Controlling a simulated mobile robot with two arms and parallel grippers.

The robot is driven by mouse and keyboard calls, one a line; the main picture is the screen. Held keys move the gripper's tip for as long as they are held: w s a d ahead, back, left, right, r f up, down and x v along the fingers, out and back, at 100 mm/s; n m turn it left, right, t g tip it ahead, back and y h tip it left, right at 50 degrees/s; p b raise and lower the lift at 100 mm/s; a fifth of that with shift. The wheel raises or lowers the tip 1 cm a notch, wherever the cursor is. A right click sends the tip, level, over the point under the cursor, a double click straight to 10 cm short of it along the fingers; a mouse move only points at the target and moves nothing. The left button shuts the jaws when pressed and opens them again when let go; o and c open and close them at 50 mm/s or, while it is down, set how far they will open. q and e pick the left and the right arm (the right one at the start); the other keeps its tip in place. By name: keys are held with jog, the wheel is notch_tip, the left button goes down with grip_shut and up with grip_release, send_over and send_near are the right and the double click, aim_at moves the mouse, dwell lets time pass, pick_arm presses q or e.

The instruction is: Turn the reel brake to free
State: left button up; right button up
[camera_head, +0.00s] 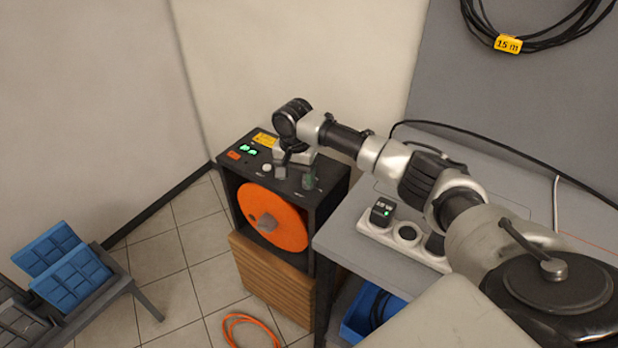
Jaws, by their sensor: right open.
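I cannot tell for sure which part is the brake. My right gripper (295,177) points down over the right part of this panel, open, its fingers hiding what lies behind them. I cannot tell whether they touch anything. My left gripper is out of view.
The reel box stands on a wooden crate (272,280). A grey table (345,235) beside it holds a white power strip (378,232) with a plugged-in adapter (382,211). Blue cases (70,275) rest on a low rack at left. An orange cable (235,325) lies on the floor.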

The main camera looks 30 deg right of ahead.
jog(key=w+d+r+m, duration=0.2)
jog(key=d+r+m, duration=0.1)
jog(key=d+r, duration=0.2)
notch_tip(320, 180, down, 11)
jog(key=shift+r, duration=0.1)
jog(key=shift+c, duration=0.3)
jog(key=c, duration=0.9)
jog(key=shift+o, duration=0.2)
